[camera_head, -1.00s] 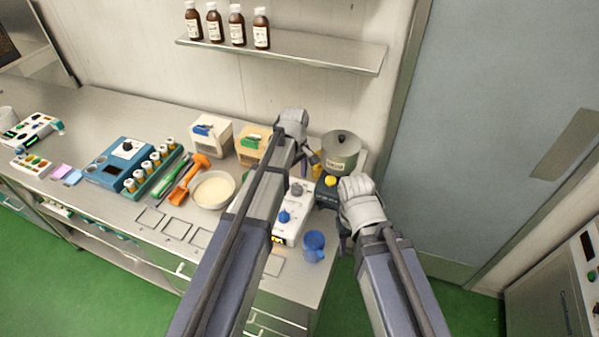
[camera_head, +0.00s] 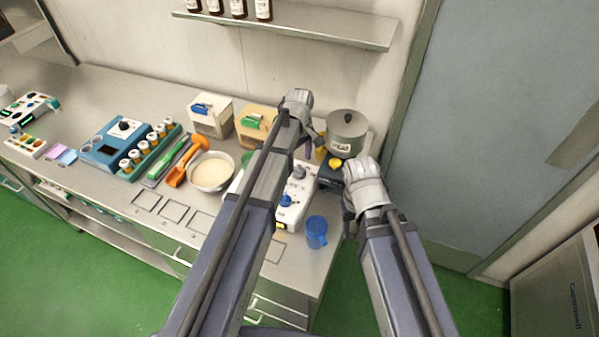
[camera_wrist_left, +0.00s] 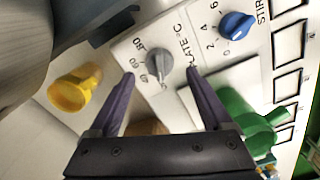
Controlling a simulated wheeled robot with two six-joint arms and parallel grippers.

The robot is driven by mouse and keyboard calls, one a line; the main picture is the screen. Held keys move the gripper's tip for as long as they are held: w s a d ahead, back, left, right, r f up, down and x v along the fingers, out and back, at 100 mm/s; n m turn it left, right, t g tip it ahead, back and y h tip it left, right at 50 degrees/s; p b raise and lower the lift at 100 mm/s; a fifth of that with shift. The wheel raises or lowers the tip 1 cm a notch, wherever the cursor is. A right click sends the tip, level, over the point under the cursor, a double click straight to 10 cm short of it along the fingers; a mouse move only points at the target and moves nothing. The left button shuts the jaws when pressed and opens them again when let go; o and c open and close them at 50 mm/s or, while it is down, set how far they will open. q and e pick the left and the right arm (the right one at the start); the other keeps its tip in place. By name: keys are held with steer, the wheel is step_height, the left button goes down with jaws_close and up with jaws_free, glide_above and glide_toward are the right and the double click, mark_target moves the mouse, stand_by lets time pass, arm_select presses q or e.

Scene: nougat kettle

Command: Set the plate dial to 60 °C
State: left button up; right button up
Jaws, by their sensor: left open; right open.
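The hotplate unit (camera_head: 298,207) stands on the bench at the right, partly hidden by my left arm. Its grey plate dial (camera_head: 299,172) also shows in the left wrist view (camera_wrist_left: 158,66), beside printed numbers and "PLATE °C". I cannot tell which number the dial points to. The blue stir dial (camera_head: 286,200) is on the same white panel and shows in the left wrist view (camera_wrist_left: 236,25). My left gripper (camera_wrist_left: 160,73) is open, its fingertips on either side of the grey dial in that picture; contact is not clear. My right gripper (camera_head: 349,215) hangs near the bench's right end.
A grey lidded pot (camera_head: 347,133) stands behind the hotplate. A blue mug (camera_head: 316,232) is near the front edge. A white bowl (camera_head: 211,172) and orange scoop (camera_head: 185,163) lie left of my arm. A yellow cup (camera_wrist_left: 75,88) is close to the left gripper.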

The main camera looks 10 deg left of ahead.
mark_target(300, 169)
arm_select(q)
steer(key=shift+f+b, duration=1.4)
steer(key=shift+f, duration=0.55)
steer(key=shift+r, duration=0.1)
steer(key=shift+c, duration=0.3)
jaws_close()
